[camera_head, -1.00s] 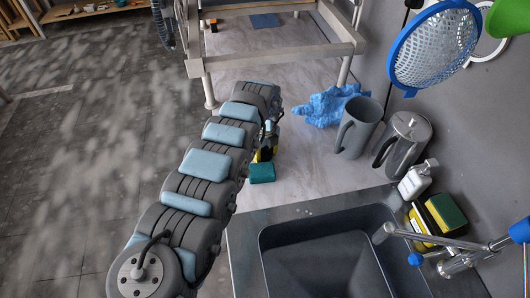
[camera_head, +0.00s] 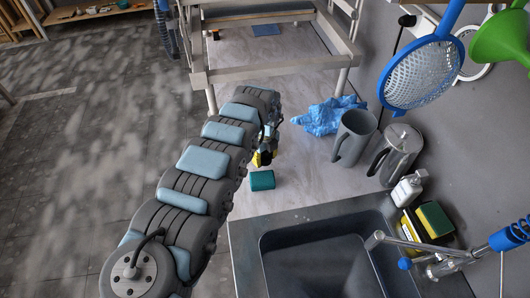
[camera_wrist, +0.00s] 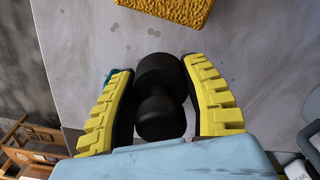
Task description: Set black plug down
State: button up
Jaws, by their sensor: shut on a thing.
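The black plug (camera_wrist: 160,95), a dark rounded piece with a wide end and a narrower knob, sits between the two yellow ridged fingers of my gripper (camera_wrist: 160,100) in the wrist view. My gripper is shut on it.
The green sponge block (camera_head: 262,180) lies close in front of my gripper. The sink (camera_head: 330,245) is nearer. A crumpled blue cloth (camera_head: 325,115), a grey mug (camera_head: 354,137), a lidded jug (camera_head: 396,155) and a soap bottle (camera_head: 407,190) stand to the right. A frame (camera_head: 275,68) stands behind.

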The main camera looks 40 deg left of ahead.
jog(key=s+r+p, duration=0.1)
jog(key=p, duration=0.2)
jog(key=s+d+r+p, duration=0.1)
jog(key=r+p, duration=0.1)
jog(key=p, duration=0.1)
jog(key=s+r+p, duration=0.1)
jog(key=r+p, duration=0.1)
jog(key=p, duration=0.2)
jog(key=shift+s+d+r, duration=0.2)
jog(key=shift+d, duration=0.2)
jog(key=s+d+r+p, duration=0.3)
jog(key=s+p, duration=0.4)
jog(key=p, duration=0.7)
jog(key=shift+s+d+r, duration=0.2)
jog(key=shift+s+d, duration=0.15)
jog(key=shift+d, duration=0.5)
